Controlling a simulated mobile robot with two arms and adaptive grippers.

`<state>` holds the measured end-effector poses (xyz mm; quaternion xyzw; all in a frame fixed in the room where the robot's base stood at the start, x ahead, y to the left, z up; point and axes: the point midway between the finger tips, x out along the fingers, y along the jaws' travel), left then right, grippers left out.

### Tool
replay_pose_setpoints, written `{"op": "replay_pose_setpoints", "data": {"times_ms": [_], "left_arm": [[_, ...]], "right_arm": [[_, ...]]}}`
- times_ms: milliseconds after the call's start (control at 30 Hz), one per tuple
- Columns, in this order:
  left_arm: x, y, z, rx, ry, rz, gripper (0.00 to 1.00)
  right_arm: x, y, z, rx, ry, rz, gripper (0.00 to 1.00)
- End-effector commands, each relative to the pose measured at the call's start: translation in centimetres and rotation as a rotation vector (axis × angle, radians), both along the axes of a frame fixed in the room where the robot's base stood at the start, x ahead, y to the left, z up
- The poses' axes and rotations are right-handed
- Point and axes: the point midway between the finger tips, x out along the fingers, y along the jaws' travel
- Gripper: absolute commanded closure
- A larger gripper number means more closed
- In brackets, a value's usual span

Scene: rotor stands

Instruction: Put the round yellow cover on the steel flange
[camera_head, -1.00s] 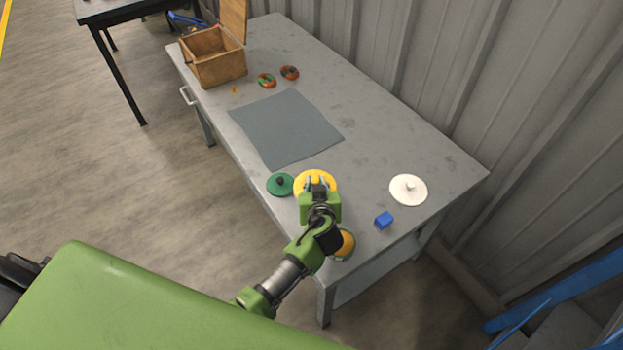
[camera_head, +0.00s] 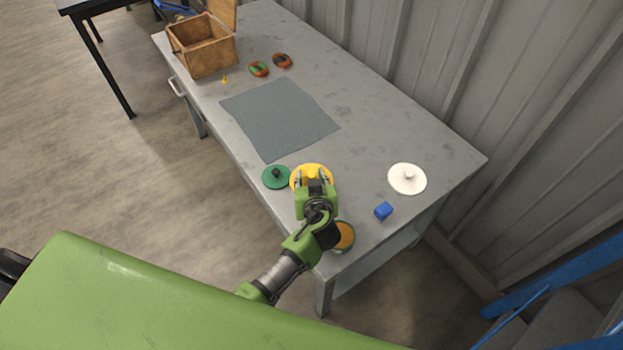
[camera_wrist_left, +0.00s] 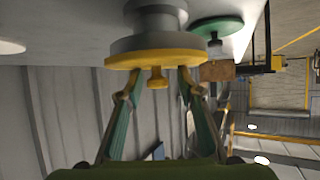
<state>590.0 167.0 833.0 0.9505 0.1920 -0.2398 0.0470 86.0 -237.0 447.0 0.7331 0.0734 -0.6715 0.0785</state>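The round yellow cover (camera_head: 312,170) lies at the near end of the table, partly hidden by my left gripper (camera_head: 313,182). In the left wrist view the yellow cover (camera_wrist_left: 180,60) lies flat against the steel flange (camera_wrist_left: 152,38), its knob facing my gripper. The flange is hidden under the cover in the head view. My left gripper (camera_wrist_left: 157,88) is open, with one finger on each side of the knob and a visible gap on both sides. My right gripper is not in view.
A green cover with a black knob (camera_head: 276,177) stands close on the left. An orange and green round part (camera_head: 343,237) is partly behind my arm. A grey mat (camera_head: 280,120) and wooden box (camera_head: 203,55) are farther back.

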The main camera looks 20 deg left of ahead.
Motion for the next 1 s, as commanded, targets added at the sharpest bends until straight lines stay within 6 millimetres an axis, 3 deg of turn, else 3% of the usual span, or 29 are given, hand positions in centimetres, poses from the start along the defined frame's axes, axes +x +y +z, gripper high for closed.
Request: {"op": "replay_pose_setpoints", "data": {"times_ms": [167,700,1000], "left_arm": [[-0.9,-0.5,0.5,-0.003,0.002,-0.001,0.65],[-8.8,-3.8,5.3,-0.002,0.000,0.000,0.65],[-9.7,-4.1,6.1,0.000,-0.001,0.000,0.65]], "right_arm": [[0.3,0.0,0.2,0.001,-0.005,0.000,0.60],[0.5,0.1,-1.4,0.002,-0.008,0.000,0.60],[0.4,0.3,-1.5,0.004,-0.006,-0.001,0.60]]}}
